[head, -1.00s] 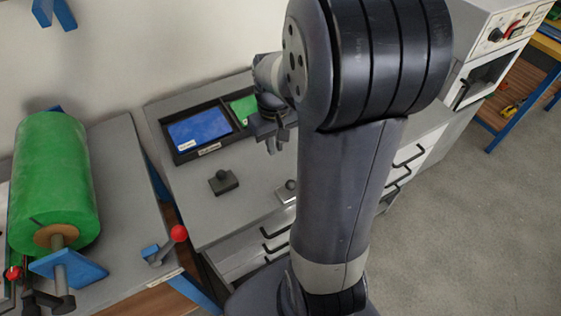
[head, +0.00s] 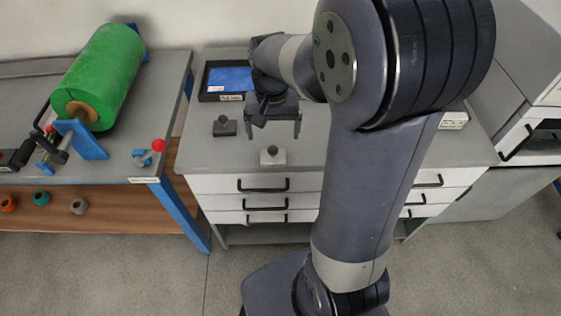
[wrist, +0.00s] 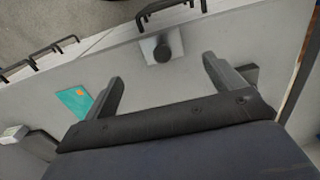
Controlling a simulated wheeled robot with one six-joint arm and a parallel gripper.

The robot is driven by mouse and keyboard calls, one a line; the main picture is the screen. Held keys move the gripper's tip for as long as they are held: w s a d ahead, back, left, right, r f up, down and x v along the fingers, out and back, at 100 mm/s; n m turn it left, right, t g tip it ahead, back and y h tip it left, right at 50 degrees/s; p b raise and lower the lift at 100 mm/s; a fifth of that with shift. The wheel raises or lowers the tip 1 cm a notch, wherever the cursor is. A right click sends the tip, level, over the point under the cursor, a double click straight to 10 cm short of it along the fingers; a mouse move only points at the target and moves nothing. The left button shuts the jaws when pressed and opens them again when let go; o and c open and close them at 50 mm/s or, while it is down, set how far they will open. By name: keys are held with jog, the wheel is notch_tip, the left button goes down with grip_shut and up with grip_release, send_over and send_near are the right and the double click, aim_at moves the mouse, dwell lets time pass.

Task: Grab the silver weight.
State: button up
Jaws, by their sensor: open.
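The silver weight (head: 273,158), a pale square block with a round knob, stands near the front edge of the grey bench top. In the wrist view the silver weight (wrist: 150,50) is beyond the fingertips, roughly centred between them. My gripper (head: 273,134) is open and empty, its two fingers apart on the far side of the weight in the head view. In the wrist view my gripper (wrist: 164,74) shows both fingers clear of it. A dark weight (head: 225,128) of similar shape stands to the left, farther back.
A black tray with a blue insert (head: 228,80) lies at the back of the bench. A teal card (wrist: 75,101) lies on the top. Drawers with black handles (head: 264,185) are below the front edge. A green roll (head: 103,72) is on the left table.

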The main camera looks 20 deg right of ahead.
aim_at(273, 148)
notch_tip(273, 148, down, 10)
jog(key=shift+a+r, duration=0.1)
dwell(0.4)
jog(key=shift+r, duration=0.1)
jog(key=c, duration=1.5)
jog(key=shift+c, duration=0.2)
